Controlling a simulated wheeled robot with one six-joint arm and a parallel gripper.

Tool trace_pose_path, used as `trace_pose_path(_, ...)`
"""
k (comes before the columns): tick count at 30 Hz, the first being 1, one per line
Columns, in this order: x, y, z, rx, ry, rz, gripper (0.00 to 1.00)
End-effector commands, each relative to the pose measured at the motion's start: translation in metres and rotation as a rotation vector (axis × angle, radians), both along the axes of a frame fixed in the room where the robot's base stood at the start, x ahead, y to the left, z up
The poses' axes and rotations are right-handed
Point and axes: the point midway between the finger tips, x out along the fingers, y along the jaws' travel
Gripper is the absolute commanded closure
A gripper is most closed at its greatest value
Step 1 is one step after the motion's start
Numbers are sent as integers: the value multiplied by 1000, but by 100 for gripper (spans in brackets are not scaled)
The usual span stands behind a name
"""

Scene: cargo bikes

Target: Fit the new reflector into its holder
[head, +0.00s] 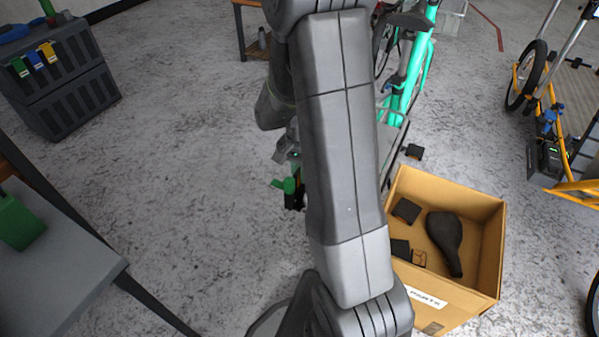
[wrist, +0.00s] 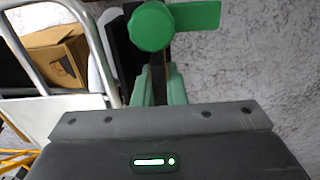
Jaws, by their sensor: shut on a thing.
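In the wrist view my gripper (wrist: 158,78) has its two green fingers shut on a thin dark brown piece (wrist: 157,74), seen edge-on. I cannot tell from its look whether this is the reflector. Just beyond the fingertips is a round green knob with a lever (wrist: 152,26), the lever pointing right. A black part (wrist: 123,40) stands beside the knob and may belong to the holder. My arm hides much of this area.
A silver tube frame (wrist: 32,50) is close on the left in the wrist view, beside a white panel (wrist: 62,121). A turquoise bike (head: 409,85) stands behind my arm. A cardboard parts box (head: 487,205) holds a black saddle.

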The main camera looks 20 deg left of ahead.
Motion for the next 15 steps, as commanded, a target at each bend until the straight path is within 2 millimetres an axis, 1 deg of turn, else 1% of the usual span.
trace_pose_path(15,0,0,-12,0,0,0,100)
